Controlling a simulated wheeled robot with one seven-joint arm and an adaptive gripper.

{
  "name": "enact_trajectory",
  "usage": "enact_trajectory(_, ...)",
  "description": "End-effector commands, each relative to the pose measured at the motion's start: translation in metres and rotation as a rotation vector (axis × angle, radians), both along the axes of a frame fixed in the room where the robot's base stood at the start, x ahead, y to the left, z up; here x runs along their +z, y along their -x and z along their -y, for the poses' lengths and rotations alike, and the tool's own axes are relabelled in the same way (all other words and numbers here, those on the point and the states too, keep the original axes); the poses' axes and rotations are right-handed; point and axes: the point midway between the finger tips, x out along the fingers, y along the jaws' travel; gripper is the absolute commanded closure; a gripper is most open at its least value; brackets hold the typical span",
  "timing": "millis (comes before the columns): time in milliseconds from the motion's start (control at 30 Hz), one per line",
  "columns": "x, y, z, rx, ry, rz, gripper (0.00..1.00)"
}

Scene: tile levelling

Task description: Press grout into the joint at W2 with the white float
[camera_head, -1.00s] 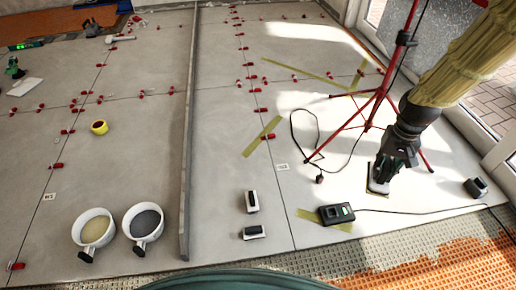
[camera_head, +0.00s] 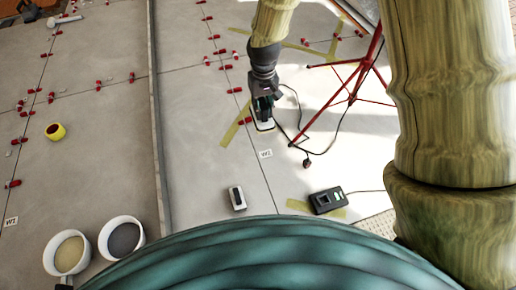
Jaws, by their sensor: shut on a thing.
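My gripper (camera_head: 264,108) is shut on the white float (camera_head: 265,126), which has a pale base and a dark top. The float is over the floor joint (camera_head: 256,137) just above the W2 label (camera_head: 265,153). Its base looks at or very near the tile surface; I cannot tell whether it presses on it. The gripper's fingers hide part of the float and the joint beneath. No grout can be made out on the float.
A red tripod (camera_head: 352,98) with a cable stands right of the gripper. A black device (camera_head: 328,200) and a small black-and-white block (camera_head: 236,198) lie nearer me. A grout-coloured bucket (camera_head: 70,253), a dark-filled bucket (camera_head: 124,238) and a metal straightedge (camera_head: 157,120) are left. Red clips line the joints.

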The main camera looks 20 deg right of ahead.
Motion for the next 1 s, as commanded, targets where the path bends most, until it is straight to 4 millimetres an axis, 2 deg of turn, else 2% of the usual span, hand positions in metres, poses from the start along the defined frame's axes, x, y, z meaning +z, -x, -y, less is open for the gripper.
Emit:
enact_trajectory(33,-0.023,-0.003,-0.002,0.006,0.001,-0.004,1.00)
enact_trajectory(100,-0.048,-0.008,-0.003,0.012,0.001,-0.004,1.00)
enact_trajectory(500,-0.189,-0.020,0.003,0.029,0.000,-0.003,1.00)
enact_trajectory(600,-0.218,-0.019,0.005,0.031,0.000,-0.002,1.00)
enact_trajectory(700,-0.240,-0.017,0.007,0.034,0.000,-0.002,1.00)
enact_trajectory(800,-0.254,-0.017,0.008,0.035,0.000,0.000,1.00)
enact_trajectory(1000,-0.266,-0.016,0.008,0.036,-0.001,0.001,1.00)
